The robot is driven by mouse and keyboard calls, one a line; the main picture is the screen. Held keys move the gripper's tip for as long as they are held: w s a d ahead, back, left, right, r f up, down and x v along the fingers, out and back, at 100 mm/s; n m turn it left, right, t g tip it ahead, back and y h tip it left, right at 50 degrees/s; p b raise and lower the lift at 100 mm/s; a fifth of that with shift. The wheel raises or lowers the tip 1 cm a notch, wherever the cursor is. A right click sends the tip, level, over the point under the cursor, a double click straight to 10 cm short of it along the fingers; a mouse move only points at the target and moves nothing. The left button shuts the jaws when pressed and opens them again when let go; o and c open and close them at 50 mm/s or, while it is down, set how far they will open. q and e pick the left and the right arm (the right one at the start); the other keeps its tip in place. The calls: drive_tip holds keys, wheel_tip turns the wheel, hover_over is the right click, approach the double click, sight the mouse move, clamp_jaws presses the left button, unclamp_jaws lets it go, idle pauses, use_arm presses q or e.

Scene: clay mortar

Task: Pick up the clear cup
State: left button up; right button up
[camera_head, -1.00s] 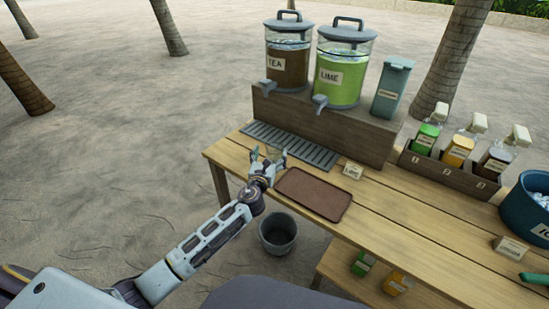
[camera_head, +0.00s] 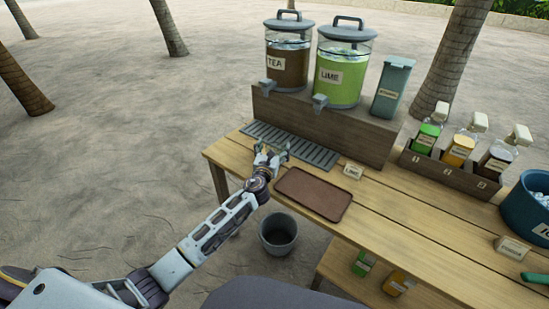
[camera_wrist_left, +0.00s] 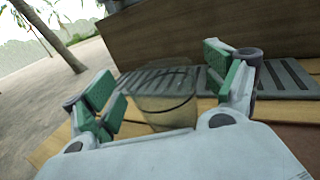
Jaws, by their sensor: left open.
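The clear cup (camera_wrist_left: 165,105) stands upright in the left wrist view, between the two green-padded fingers of my left gripper (camera_wrist_left: 170,88). Its see-through wall shows the slats and wood behind it. The fingers are open, with a gap to the cup on each side. In the head view my left gripper (camera_head: 273,150) is at the front edge of the grey slatted drip tray (camera_head: 315,153). The cup cannot be made out clearly there. My right gripper is not in view.
A brown tray (camera_head: 313,194) lies just right of my gripper. The tea dispenser (camera_head: 287,65) and lime dispenser (camera_head: 342,78) stand on a wooden riser (camera_head: 330,130) behind. A grey bucket (camera_head: 278,233) is below the table's left edge. A bottle rack (camera_head: 450,172) stands at right.

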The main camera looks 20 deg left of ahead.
use_arm(q)
drive_tip(key=shift+w, duration=0.7)
drive_tip(key=c, duration=1.1)
